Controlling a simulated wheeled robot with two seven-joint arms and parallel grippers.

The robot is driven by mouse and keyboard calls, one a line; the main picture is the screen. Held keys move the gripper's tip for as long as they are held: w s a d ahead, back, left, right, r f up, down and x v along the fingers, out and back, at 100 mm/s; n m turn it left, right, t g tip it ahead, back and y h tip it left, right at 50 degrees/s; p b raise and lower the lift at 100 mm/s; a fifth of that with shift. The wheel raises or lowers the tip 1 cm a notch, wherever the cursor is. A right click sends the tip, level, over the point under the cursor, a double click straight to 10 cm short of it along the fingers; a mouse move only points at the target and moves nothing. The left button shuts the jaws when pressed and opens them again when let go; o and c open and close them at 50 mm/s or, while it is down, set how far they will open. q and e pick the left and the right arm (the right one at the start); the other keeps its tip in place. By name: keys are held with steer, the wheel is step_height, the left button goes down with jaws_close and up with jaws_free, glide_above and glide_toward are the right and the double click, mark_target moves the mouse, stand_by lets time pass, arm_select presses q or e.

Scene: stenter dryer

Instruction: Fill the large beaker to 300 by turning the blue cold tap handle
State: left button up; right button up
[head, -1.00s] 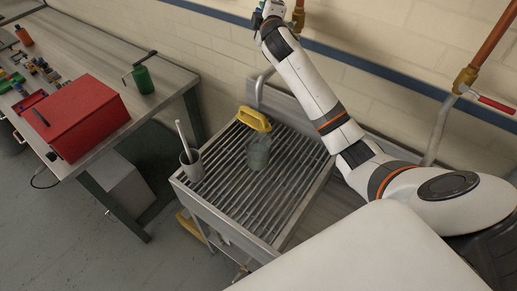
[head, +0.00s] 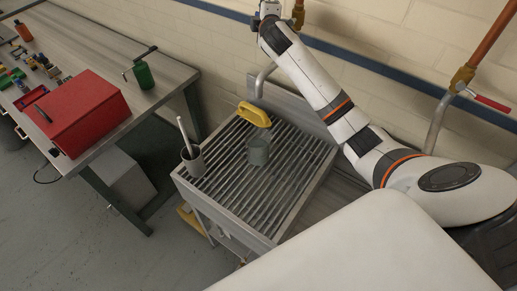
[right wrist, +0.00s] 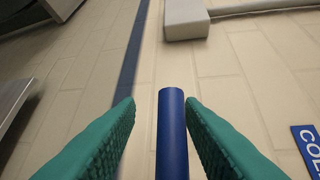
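The large beaker (head: 258,151) stands upright on the slatted sink grate (head: 215,190), under the end of the tap pipe (head: 262,80). Its lower part looks darker grey than its clear upper part; its marks are too small to read. The blue cold tap handle (right wrist: 172,135) is a blue rod in the right wrist view. My right gripper (right wrist: 160,102) has its teal fingers on either side of it, with a gap on the left and little or none on the right. In the head view it is at the top edge, mostly cut off. My left gripper is not in view.
A grey cup (head: 193,160) holding a rod stands at the grate's left. A yellow-handled item (head: 254,114) lies behind the beaker. A bench (head: 165,72) with a red toolbox (head: 85,113) is at left. A red valve lever (head: 490,103) is at right. A blue sign (right wrist: 309,150) is beside the handle.

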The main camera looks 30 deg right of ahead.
steer(key=shift+r, duration=0.1)
steer(key=v, duration=1.2)
steer(key=v, duration=1.2)
steer(key=shift+a, duration=0.1)
